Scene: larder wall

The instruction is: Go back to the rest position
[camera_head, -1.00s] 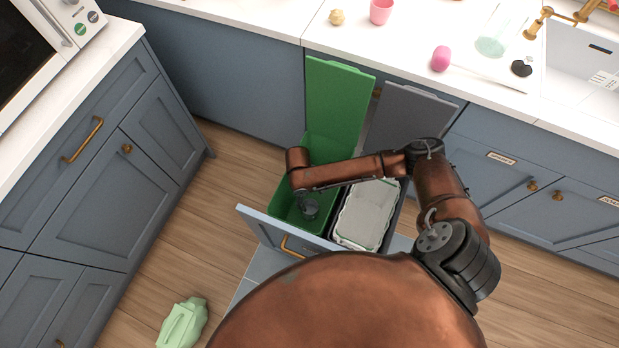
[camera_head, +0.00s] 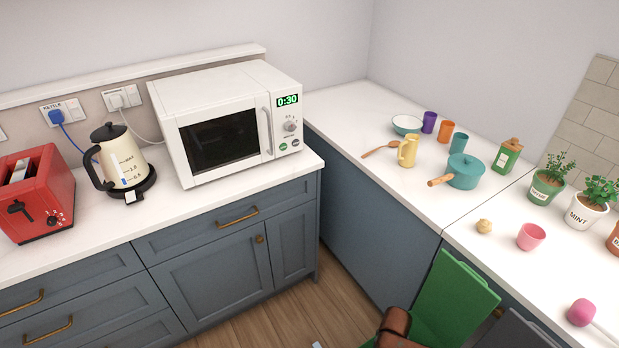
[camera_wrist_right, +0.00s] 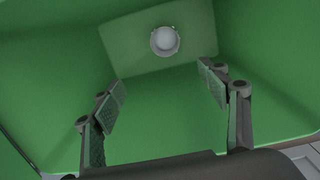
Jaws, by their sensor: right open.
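My right gripper (camera_wrist_right: 165,100) shows in the right wrist view. Its two fingers are spread wide with nothing between them. It points down into a green bin (camera_wrist_right: 60,85). A small round whitish object (camera_wrist_right: 165,40) lies on the bin's floor beyond the fingertips. In the head view a brown part of my arm shows at the bottom edge beside the bin's raised green lid (camera_head: 455,292); the right gripper itself is out of that picture. My left gripper is in neither view.
A grey lid (camera_head: 515,330) stands right of the green one. The counters hold a microwave (camera_head: 225,125), a kettle (camera_head: 122,165), a red toaster (camera_head: 38,195), a teal pot (camera_head: 464,172), a pink cup (camera_head: 531,236) and plants. Some wooden floor (camera_head: 300,312) is clear.

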